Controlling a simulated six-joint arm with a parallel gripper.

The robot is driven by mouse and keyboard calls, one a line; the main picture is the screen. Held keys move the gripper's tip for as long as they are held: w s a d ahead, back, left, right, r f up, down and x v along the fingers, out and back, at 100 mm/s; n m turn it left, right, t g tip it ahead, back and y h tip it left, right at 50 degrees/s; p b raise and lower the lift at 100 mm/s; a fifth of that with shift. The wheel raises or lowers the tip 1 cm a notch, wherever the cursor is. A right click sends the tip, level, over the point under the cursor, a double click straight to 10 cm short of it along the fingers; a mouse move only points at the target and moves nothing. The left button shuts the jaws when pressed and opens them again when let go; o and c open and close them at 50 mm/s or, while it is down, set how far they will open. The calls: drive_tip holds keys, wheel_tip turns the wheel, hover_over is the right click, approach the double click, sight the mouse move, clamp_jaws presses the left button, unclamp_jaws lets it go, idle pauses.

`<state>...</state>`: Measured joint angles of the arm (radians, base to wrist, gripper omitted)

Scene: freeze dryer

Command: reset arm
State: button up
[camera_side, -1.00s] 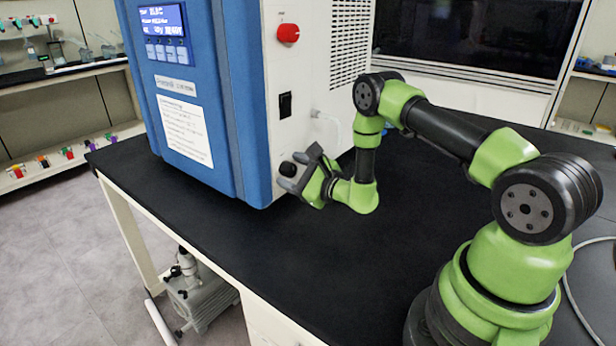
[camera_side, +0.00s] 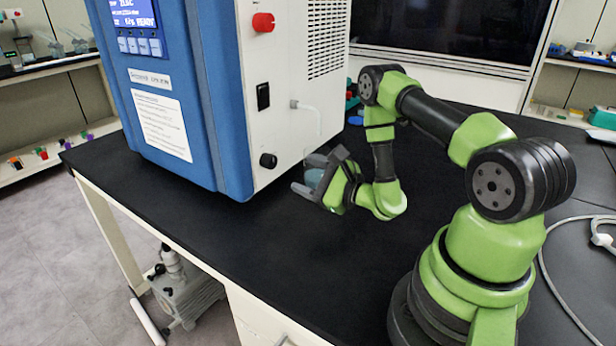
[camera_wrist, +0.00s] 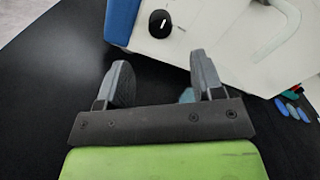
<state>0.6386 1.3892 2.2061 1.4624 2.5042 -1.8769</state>
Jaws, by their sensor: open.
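My gripper (camera_side: 312,178) is open and empty, held above the black bench just right of the freeze dryer (camera_side: 296,120). Its two grey fingers stand apart and point toward the dryer. In the wrist view my gripper (camera_wrist: 160,78) shows bare bench and the dryer's lower side beyond its fingers. The black knob (camera_side: 268,160) low on the dryer's side is close to the fingers but apart from them. The knob also shows in the wrist view (camera_wrist: 160,24). A red knob (camera_side: 263,22) and a black switch (camera_side: 263,96) sit higher on that side.
The black bench top (camera_side: 270,250) is clear in front of my gripper. A pale tube (camera_side: 318,112) comes out of the dryer's side. Small coloured items (camera_wrist: 292,104) lie on the bench near the dryer. A pump (camera_side: 185,290) stands on the floor below. A cable (camera_side: 570,270) lies at right.

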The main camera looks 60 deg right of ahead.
drive_tip(key=s+a+r+n+g+y, duration=0.3)
drive_tip(key=a+r+n+g+y, duration=0.3)
drive_tip(key=a+r+n+y, duration=0.25)
drive_tip(key=s+a+r+n+g+y, duration=0.2)
drive_tip(key=a+r+n+g+y, duration=0.4)
drive_tip(key=a+r+n+y, duration=0.3)
drive_tip(key=s+a+r+n+g+h, duration=0.25)
drive_tip(key=s+n+g+h, duration=0.35)
drive_tip(key=s+h, duration=0.3)
drive_tip(key=s+d+r+n+t+h, duration=0.1)
drive_tip(key=s+d+r+t+h, duration=0.2)
drive_tip(key=d+t+h, duration=0.3)
drive_tip(key=shift+s+t, duration=0.35)
drive_tip(key=shift+t, duration=0.25)
drive_tip(key=shift+n+h, duration=0.25)
